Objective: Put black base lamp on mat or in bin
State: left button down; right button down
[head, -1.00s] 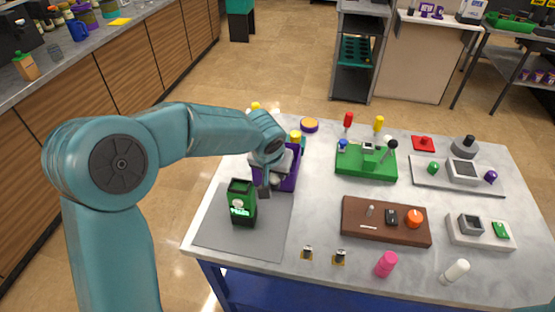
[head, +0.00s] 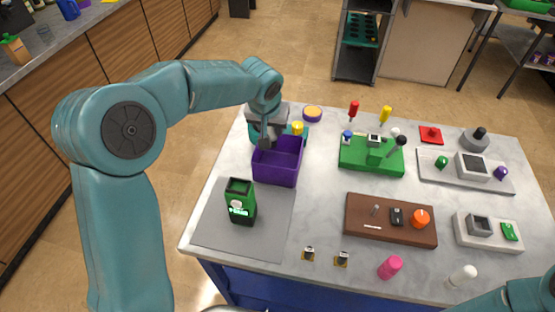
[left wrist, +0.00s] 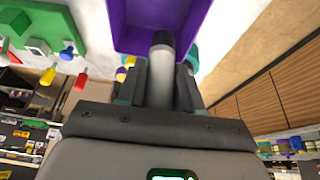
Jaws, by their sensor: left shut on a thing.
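My left gripper (head: 265,140) is at the far left rim of the purple bin (head: 290,172) in the head view. It is shut on a pale cylinder with a dark end, the black base lamp (left wrist: 162,65), seen in the left wrist view. The dark end points toward the purple bin (left wrist: 125,42), overlapping its rim in that view. I cannot tell whether they touch. The grey mat (head: 270,235) lies in front of the bin. A black and green device (head: 240,203) with a lit display stands on it. My right gripper is out of view.
A green block (head: 365,155) and a brown block (head: 375,222) lie to the right. Two small dark parts (head: 308,253) (head: 342,258) lie at the front edge.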

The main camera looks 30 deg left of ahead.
aim_at(272, 138)
pick_arm(q)
notch_tip(272, 138, down, 4)
jog(key=b, duration=0.2)
jog(key=shift+s+d+f+b, duration=0.1)
jog(key=shift+d+f+b, duration=0.05)
jog(key=shift+f+b, duration=0.45)
jog(key=shift+f, duration=0.2)
jog(key=shift+r, duration=0.1)
jog(key=c, duration=0.7)
grip_release()
jog(key=shift+o, duration=0.2)
jog(key=b+v, duration=0.1)
jog(key=v, duration=1.5)
jog(key=shift+s, duration=0.2)
